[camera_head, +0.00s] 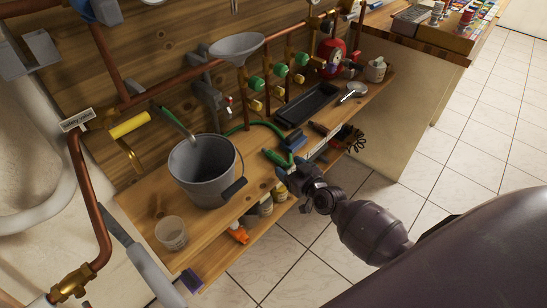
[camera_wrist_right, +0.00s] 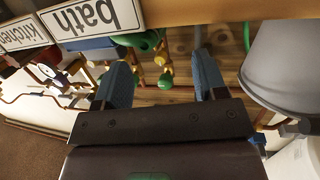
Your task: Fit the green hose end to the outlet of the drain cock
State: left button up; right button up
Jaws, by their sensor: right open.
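A green hose (camera_head: 262,124) lies on the wooden shelf, curving from behind the bucket toward the front edge. A thicker green piece (camera_head: 276,158), perhaps its end, lies near that edge. Brass cocks with green knobs (camera_head: 279,70) hang on copper pipes behind; I cannot tell which is the drain cock. My right gripper (camera_head: 296,174) is open at the shelf's front edge, close to the green piece. In the right wrist view, its blue fingers (camera_wrist_right: 165,80) are apart with nothing between them; a green object (camera_wrist_right: 145,40) shows beyond. My left gripper is not in view.
A grey bucket (camera_head: 203,170) stands left of the green piece, with a clear cup (camera_head: 171,232) farther left. A black tray (camera_head: 307,104) lies behind right, and a grey funnel (camera_head: 237,46) hangs above. Bottles (camera_head: 266,205) stand on the lower shelf.

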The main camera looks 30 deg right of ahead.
jog(key=shift+x, duration=1.35)
jog(key=b+x, duration=0.1)
jog(key=x, duration=0.3)
jog(key=shift+d+f, duration=0.1)
jog(key=shift+w, duration=0.4)
jog(key=c, duration=1)
jog(key=shift+c, duration=0.8)
jog(key=shift+r, duration=0.65)
notch_tip(320, 180, up, 5)
jog(key=p, duration=0.2)
jog(key=shift+p, duration=0.4)
notch_tip(320, 180, up, 8)
jog(key=p, duration=0.3)
notch_tip(320, 180, up, 6)
jog(key=p, duration=0.2)
send_over(276, 156)
